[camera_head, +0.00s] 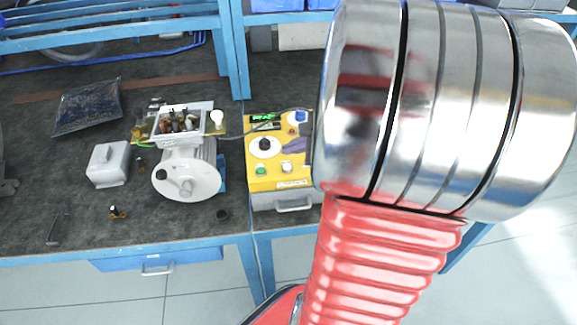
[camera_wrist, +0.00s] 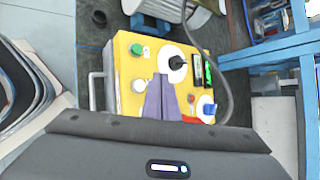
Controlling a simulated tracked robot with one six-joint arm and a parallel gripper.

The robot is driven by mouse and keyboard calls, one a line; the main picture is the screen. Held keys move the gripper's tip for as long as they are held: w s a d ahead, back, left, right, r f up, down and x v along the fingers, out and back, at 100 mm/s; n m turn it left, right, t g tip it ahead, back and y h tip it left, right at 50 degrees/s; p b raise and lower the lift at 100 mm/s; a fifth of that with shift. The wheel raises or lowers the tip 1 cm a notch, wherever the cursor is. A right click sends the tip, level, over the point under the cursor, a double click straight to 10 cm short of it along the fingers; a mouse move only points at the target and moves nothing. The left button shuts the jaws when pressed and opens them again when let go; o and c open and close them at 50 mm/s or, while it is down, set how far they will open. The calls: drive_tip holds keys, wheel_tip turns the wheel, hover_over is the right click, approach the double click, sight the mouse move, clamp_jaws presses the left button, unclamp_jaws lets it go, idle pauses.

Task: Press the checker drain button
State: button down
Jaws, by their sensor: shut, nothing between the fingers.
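The checker is a yellow box (camera_head: 255,184) on the bench, also in the wrist view (camera_wrist: 123,67). Its top carries a green button (camera_head: 261,170), a white button (camera_head: 286,167), a black knob on a white dial (camera_head: 264,145), a small red button (camera_head: 292,131), a blue knob (camera_head: 299,116) and a green-lit display (camera_head: 262,117). I cannot read which button is the drain one. My gripper (camera_wrist: 161,78) is shut and empty, its purple-grey fingers over the panel beside the white button (camera_wrist: 140,85) and dial. I cannot tell whether it touches. My arm hides the checker's right edge.
A blower motor (camera_head: 187,174) with an open wiring box stands left of the checker, a cable running between them. A grey cover (camera_head: 109,164), a dark bag (camera_head: 87,106) and small parts lie farther left. A blue shelf post (camera_head: 234,50) rises behind.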

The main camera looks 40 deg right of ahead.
drive_tip(key=shift+r, duration=0.9)
drive_tip(key=shift+a, duration=0.1)
idle(1.2)
drive_tip(key=a+r+n+g+y, duration=0.1)
drive_tip(key=a+r+n+g, duration=0.2)
drive_tip(key=a+n, duration=1.05)
drive_tip(key=s+a+r+n+h, duration=0.1)
drive_tip(key=s+a+r+n, duration=0.1)
drive_tip(key=s+a+n, duration=0.2)
drive_tip(key=s+a+r+n+h, duration=0.1)
drive_tip(key=s+a+r+n, duration=0.2)
drive_tip(key=s+a+n, duration=0.2)
drive_tip(key=a+n, duration=0.3)
drive_tip(key=a, duration=0.1)
drive_tip(key=shift+a+g, duration=0.25)
drive_tip(key=shift+g, duration=0.05)
drive_tip(key=shift+d, duration=0.1)
